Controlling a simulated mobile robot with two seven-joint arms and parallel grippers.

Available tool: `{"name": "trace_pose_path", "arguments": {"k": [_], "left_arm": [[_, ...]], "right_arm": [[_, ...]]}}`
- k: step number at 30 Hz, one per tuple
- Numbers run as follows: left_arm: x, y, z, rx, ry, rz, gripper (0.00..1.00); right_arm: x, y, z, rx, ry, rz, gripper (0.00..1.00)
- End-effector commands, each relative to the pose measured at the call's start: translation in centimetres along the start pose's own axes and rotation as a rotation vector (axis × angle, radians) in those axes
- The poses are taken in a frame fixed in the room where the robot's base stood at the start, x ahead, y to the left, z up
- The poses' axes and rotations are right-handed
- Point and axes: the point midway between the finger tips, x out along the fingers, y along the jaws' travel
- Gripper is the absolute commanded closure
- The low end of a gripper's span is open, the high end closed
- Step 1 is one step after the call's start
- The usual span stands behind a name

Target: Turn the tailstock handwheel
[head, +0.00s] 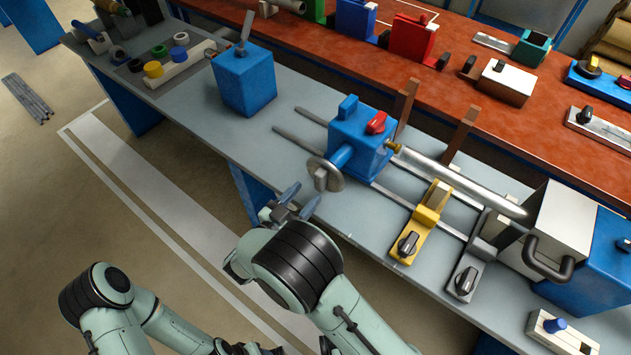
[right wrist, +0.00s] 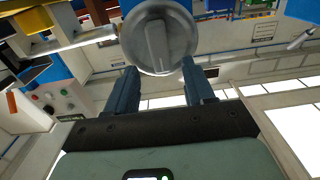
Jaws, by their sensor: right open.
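The tailstock is a blue block (head: 357,140) with a red lever (head: 376,122) on two rails. Its round grey handwheel (head: 326,174), with a raised bar across its face, sits on the side towards me. In the right wrist view the handwheel (right wrist: 158,40) fills the top middle, just beyond the fingertips. My right gripper (head: 301,200) is open, its two blue fingers spread below and left of the handwheel. In the right wrist view the fingers (right wrist: 160,80) point at its lower part with nothing between them; contact is not clear. My left arm is low at left; its fingers do not show.
A metal shaft (head: 460,180) runs from the tailstock to a grey headstock box (head: 563,225). A yellow clamp (head: 425,220) with a black knob stands on the rails. A blue box (head: 243,80) stands left on the bench. The bench top (head: 215,125) between them is clear.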

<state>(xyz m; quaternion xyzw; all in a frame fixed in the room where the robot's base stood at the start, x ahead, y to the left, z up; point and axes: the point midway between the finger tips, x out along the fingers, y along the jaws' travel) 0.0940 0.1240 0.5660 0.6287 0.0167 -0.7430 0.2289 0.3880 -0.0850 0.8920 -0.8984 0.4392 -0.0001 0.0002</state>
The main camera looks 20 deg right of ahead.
Motion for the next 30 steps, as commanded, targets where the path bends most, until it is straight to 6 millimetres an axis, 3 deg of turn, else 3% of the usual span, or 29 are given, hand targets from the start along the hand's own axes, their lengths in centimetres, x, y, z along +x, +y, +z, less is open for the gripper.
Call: {"name": "trace_pose_path", "arguments": {"k": [3,9,20,21,25,26,30], "left_arm": [[-0.3,0.1,0.0,0.001,0.001,0.001,0.47],[-0.5,0.2,-0.1,0.001,0.002,0.001,0.47],[-0.5,0.2,-0.1,0.001,0.002,0.001,0.47],[-0.5,0.2,-0.1,0.001,0.002,0.001,0.47],[-0.5,0.2,-0.1,0.001,0.002,0.001,0.47],[-0.5,0.2,-0.1,0.001,0.002,0.001,0.47],[-0.4,0.2,-0.1,0.001,0.002,0.001,0.47]], "right_arm": [[2.3,0.0,-0.1,0.0,0.0,0.002,0.47],[4.5,0.0,0.0,0.001,0.0,0.0,0.47],[5.1,0.0,0.0,0.001,-0.001,-0.001,0.47],[5.1,0.0,0.0,0.001,-0.001,-0.001,0.53],[5.1,0.0,0.0,0.001,0.0,-0.001,0.96],[5.0,0.0,0.0,0.001,0.0,-0.001,1.0],[5.0,0.0,0.0,0.002,0.0,-0.001,1.0]]}}
